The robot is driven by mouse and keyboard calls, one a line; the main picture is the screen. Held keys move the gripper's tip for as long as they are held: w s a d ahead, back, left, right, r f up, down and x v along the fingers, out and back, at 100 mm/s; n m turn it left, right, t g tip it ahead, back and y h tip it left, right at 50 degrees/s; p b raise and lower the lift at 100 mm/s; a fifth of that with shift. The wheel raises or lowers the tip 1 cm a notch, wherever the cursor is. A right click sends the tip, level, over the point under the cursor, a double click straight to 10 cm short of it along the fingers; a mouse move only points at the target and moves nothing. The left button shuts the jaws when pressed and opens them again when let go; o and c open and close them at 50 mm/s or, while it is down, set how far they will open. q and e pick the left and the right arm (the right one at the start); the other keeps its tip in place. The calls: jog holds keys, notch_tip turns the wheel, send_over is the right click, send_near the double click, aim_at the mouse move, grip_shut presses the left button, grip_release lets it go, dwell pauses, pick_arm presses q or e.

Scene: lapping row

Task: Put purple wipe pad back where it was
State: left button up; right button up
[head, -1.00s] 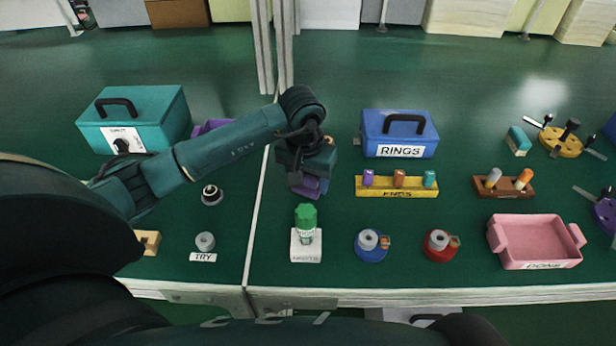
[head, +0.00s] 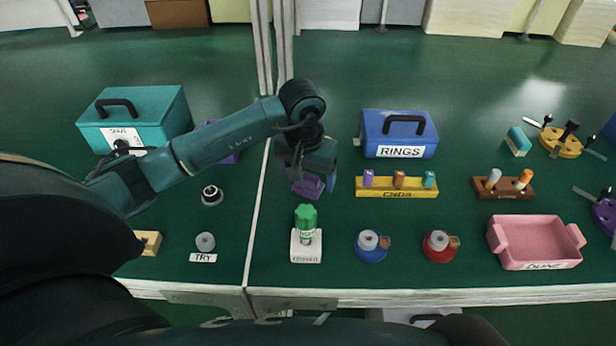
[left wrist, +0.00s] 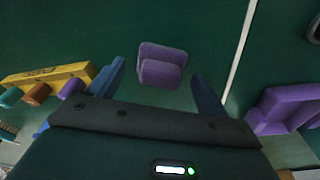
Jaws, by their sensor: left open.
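The purple wipe pad (head: 308,186) shows just below my left gripper (head: 312,172) in the head view, on the green bench right of the seam. In the left wrist view the pad (left wrist: 161,66) is a purple block with a raised grip. It lies ahead of and between the two blue fingers of my left gripper (left wrist: 158,70). Green shows between pad and fingers on both sides. The left gripper is open and holds nothing. Whether the pad's underside touches the bench is hard to tell. My right gripper is not in view.
A purple tray-like thing (left wrist: 285,108) is partly hidden behind my left arm. A yellow peg rack (head: 397,187), blue RINGS box (head: 400,133) and green-capped stick on a white block (head: 306,245) stand nearby. A pink tray (head: 535,265) is at right.

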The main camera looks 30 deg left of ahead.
aim_at(305, 190)
pick_arm(q)
notch_tip(305, 190, up, 11)
jog(key=s, duration=0.1)
jog(key=shift+s+f, duration=0.2)
dwell(0.5)
